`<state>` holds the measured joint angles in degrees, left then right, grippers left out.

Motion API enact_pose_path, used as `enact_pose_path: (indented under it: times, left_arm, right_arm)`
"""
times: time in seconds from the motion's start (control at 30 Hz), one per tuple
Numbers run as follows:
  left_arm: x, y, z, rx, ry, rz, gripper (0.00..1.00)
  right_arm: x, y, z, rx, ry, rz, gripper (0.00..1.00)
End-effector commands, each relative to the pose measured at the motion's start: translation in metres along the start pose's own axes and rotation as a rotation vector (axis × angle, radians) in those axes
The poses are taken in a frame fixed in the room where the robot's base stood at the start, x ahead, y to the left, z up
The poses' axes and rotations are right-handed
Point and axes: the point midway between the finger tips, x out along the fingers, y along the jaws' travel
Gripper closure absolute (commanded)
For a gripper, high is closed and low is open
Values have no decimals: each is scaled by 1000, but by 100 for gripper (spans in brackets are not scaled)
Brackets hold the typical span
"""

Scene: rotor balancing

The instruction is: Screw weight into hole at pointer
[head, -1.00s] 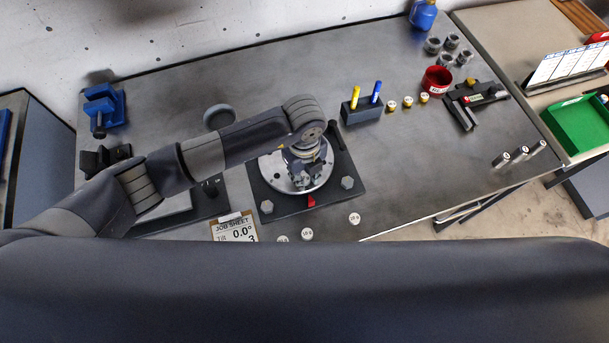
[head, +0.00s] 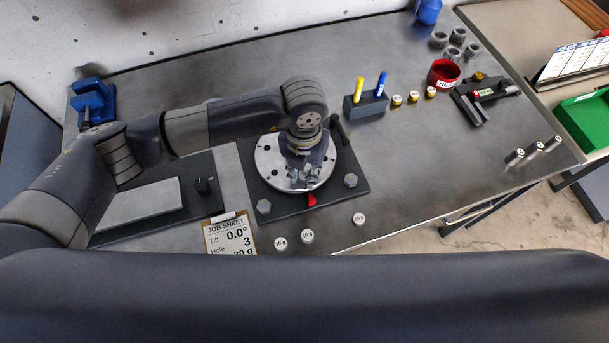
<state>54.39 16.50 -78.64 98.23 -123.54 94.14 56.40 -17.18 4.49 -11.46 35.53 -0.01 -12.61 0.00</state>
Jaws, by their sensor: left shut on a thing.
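The silver rotor disc (head: 268,160) with small holes lies on a dark base plate (head: 255,189). A red pointer (head: 312,200) stands at the disc's front edge. My left gripper (head: 306,182) points down over the front part of the disc, close to the pointer. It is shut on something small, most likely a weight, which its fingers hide. I cannot tell whether that piece touches the hole. Loose weights stand on the bench in front: one (head: 281,243), a second (head: 307,236) and a third (head: 359,219). My right gripper is not in view.
A pen block (head: 365,106), brass weights (head: 414,97) and a red cup (head: 444,73) are behind right.

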Motion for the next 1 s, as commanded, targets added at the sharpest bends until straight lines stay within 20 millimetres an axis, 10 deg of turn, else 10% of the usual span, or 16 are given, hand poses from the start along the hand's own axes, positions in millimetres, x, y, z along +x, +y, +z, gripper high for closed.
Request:
enact_pose_path:
  times: [0.4,1.0]
  left_arm:
    - [8,1,1,593,1,3,100]
    - [7,1,1,817,3,2,100]
  right_arm:
    - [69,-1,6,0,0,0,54]
    - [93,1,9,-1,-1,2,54]
